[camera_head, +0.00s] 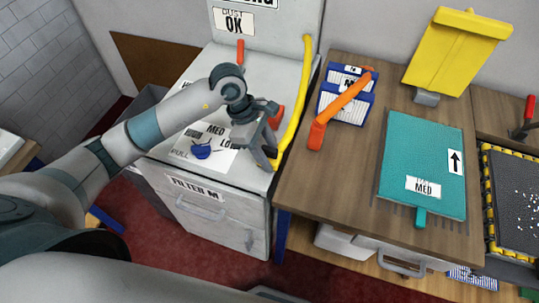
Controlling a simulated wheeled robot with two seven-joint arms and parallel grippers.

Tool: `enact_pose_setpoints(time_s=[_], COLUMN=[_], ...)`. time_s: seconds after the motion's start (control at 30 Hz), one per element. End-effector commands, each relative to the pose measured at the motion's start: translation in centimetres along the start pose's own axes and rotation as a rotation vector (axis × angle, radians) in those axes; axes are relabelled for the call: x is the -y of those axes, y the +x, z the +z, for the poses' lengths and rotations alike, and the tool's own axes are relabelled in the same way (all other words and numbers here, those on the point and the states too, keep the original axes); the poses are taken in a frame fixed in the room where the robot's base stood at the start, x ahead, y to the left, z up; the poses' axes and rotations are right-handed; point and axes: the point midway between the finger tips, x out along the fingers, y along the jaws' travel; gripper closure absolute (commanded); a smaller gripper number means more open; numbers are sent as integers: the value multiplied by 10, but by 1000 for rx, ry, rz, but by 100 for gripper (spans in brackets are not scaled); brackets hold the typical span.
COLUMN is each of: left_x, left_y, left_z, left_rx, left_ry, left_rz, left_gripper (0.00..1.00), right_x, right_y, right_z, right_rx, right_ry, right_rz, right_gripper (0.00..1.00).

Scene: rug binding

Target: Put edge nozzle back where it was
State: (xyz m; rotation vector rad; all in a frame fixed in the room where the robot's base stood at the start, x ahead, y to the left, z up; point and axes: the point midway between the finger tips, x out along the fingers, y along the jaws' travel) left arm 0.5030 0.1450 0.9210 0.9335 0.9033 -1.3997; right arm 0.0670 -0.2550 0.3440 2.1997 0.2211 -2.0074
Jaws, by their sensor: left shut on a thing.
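My left gripper (269,158) reaches over the grey cabinet and is shut on the lower end of a bent yellow tube (302,85). The tube rises from the jaws along the cabinet's right side to a hooked top. The fingers partly hide its lower end, and I cannot tell for certain that this is the edge nozzle. An orange angled tool (342,107) lies across a blue and white block (347,97) on the wooden table. My right gripper is not in view.
The grey cabinet (215,218) has a blue knob (201,151) and a red-orange part beside my gripper. The wooden table (322,190) holds a teal panel (422,165) marked MED and a yellow panel (458,52) on a stand. A yellow-edged dark tray (516,205) stands at right.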

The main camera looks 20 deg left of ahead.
Motion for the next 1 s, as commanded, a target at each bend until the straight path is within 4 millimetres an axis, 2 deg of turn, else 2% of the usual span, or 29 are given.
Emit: enact_pose_setpoints(time_s=[0.03,0.13,0.63,0.67,0.7,1.0], left_x=[0,0,-1,0,0,0], left_y=[3,13,21,20,20,20], left_z=[-1,-5,-8,-8,-8,-8], left_rx=[1,2,1,0,0,0], left_ry=[-4,-2,0,0,0,0], left_rz=[-3,-2,2,1,1,1], left_gripper=[86,86,86,54,45,43], right_x=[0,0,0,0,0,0], right_y=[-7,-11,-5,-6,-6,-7], right_z=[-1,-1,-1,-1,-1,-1], right_rx=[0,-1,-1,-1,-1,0], right_ry=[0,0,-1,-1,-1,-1], right_rz=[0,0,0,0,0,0], right_gripper=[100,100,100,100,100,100])
